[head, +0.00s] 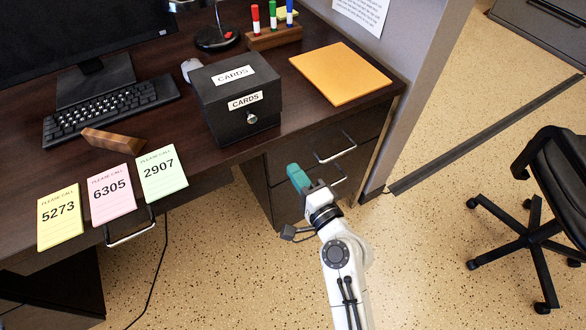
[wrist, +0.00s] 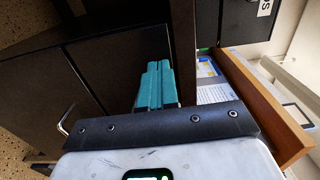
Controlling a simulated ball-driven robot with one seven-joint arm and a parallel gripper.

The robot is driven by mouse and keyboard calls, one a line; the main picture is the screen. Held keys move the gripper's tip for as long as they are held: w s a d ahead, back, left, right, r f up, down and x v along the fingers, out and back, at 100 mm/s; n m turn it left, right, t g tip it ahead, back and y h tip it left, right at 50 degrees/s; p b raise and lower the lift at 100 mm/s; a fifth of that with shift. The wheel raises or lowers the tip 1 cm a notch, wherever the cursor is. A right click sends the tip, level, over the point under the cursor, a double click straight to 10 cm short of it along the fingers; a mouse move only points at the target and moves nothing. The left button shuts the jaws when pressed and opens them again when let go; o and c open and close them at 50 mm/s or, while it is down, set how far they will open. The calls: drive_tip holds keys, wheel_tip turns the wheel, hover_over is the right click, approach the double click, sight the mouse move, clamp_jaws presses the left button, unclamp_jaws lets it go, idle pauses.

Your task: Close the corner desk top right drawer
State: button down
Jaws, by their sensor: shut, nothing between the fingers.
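The corner desk's right drawer stack (head: 325,165) stands under the desk top, with dark fronts and silver bar handles. Its upper handle (head: 335,147) is in clear sight in the head view; I see no wide gap around the top drawer there. My gripper (head: 293,172) has teal fingers, shut and empty, just in front of the stack's left side. Touch cannot be told. The wrist view is turned sideways and shows the shut fingers (wrist: 155,85) before dark panels. A lower handle (wrist: 65,120) shows at its left. Part of the scene is hidden behind my gripper.
A black CARDS box (head: 235,98) and orange folder (head: 340,73) rest on the desk. A grey partition (head: 425,70) closes off the right. A chair (head: 545,190) stands farther right. In the wrist view, printed papers (wrist: 212,85) lie beside a brown strip (wrist: 262,100); their support is unclear.

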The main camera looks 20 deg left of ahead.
drive_tip(key=v, duration=0.9)
drive_tip(key=shift+f, duration=0.1)
drive_tip(key=s+d+f+n+g+h, duration=0.2)
drive_tip(key=s+d+f+n+h, duration=0.15)
drive_tip(key=d, duration=0.45)
drive_tip(key=s+d+f+n+g+h, duration=0.3)
drive_tip(key=s+d+f, duration=0.15)
drive_tip(key=d, duration=0.35)
drive_tip(key=s+d+f+g+h, duration=0.2)
drive_tip(key=s+d+g+h, duration=0.45)
drive_tip(key=s+d, duration=1.05)
wheel_tip(320, 180, up, 17)
drive_tip(key=w+d+t+h+p, duration=0.1)
drive_tip(key=w+d+p, duration=0.1)
drive_tip(key=p, duration=1.4)
drive_tip(key=shift+f+n, duration=0.2)
drive_tip(key=shift+n, duration=0.15)
drive_tip(key=shift+a+t, duration=0.15)
drive_tip(key=shift+t, duration=0.1)
